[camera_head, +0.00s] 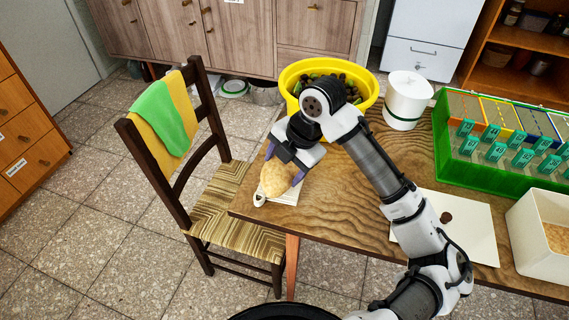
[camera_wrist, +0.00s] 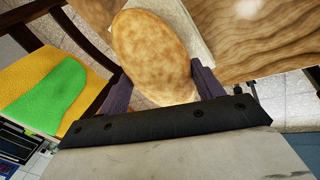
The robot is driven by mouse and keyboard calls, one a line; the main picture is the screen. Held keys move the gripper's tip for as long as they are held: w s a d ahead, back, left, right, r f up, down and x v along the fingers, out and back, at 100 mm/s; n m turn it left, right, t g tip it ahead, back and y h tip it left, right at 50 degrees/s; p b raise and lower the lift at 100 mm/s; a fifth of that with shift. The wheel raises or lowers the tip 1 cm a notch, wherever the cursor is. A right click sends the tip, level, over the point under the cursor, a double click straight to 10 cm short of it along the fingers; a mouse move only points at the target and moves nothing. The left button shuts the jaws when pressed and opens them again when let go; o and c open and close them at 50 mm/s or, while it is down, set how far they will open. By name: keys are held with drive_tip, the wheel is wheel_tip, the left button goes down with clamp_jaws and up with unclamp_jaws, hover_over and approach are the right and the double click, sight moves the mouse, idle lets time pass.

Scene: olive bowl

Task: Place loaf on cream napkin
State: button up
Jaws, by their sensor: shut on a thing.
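The loaf (camera_head: 274,180) is oval, golden tan and mottled. My gripper (camera_head: 284,169) is shut on it at the table's left corner. In the wrist view the loaf (camera_wrist: 155,55) lies between the two purple fingers, which press its sides. A flat pale cream piece (camera_head: 287,196) lies under or just behind the loaf at the table edge; it also shows in the wrist view (camera_wrist: 196,22). I cannot tell whether the loaf touches it. A larger cream square (camera_head: 470,232) with a small brown round thing on it lies at the table's front right. Which one is the napkin is unclear.
A yellow bowl (camera_head: 290,82) of olives and a white canister (camera_head: 405,100) stand at the table's back. A green-framed rack (camera_head: 480,178) and a white bin (camera_head: 525,235) are on the right. A chair (camera_head: 222,196) with cloths on its back stands at the left.

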drive_tip(key=o, duration=1.6)
drive_tip(key=v, duration=1.2)
drive_tip(key=shift+s, duration=0.1)
